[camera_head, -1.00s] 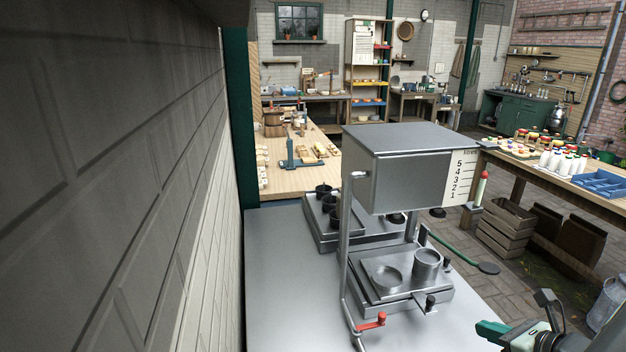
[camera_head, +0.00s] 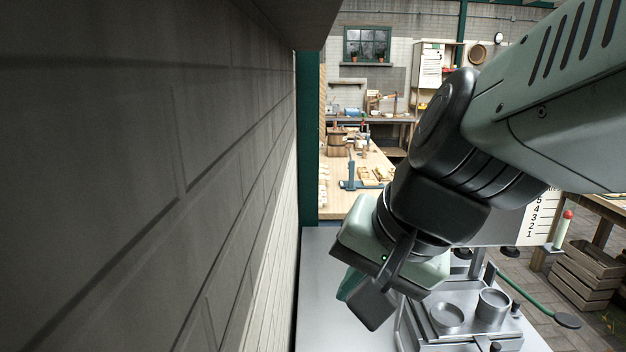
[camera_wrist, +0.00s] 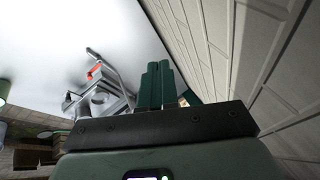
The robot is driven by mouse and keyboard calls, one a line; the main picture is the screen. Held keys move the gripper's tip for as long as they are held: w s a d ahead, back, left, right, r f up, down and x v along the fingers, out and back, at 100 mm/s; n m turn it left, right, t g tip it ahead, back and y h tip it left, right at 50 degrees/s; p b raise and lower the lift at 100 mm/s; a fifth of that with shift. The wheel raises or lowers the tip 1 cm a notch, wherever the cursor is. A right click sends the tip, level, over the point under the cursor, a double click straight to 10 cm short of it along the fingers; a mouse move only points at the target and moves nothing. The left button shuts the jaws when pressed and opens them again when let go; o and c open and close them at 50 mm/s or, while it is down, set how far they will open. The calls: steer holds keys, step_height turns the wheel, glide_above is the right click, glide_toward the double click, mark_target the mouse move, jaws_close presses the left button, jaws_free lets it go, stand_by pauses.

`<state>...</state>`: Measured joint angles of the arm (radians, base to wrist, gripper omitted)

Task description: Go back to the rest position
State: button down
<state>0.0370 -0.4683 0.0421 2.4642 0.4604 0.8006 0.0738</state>
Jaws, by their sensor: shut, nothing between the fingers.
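My gripper (camera_wrist: 157,86) shows in the wrist view as two green fingers side by side, closed together with nothing between them. The fingertips are mostly hidden behind the wrist parts there. In the wrist view the tiled wall (camera_wrist: 235,50) runs close along the right side of the gripper.
A metal machine (camera_head: 500,228) with a numbered scale stands behind my arm, mostly hidden. A metal cup (camera_head: 492,308) and a shallow dish (camera_head: 447,316) sit on its plate. A red-handled lever (camera_wrist: 94,72) shows in the wrist view. A wooden crate (camera_head: 585,275) stands at right.

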steer(key=s+d+r+n+t+h, duration=0.1)
steer(key=s+d+r+n+h, duration=0.2)
steer(key=s+d+n, duration=0.1)
steer(key=shift+s+d+h, duration=0.3)
steer(key=shift+s+d, duration=0.35)
steer(key=shift+d, duration=0.4)
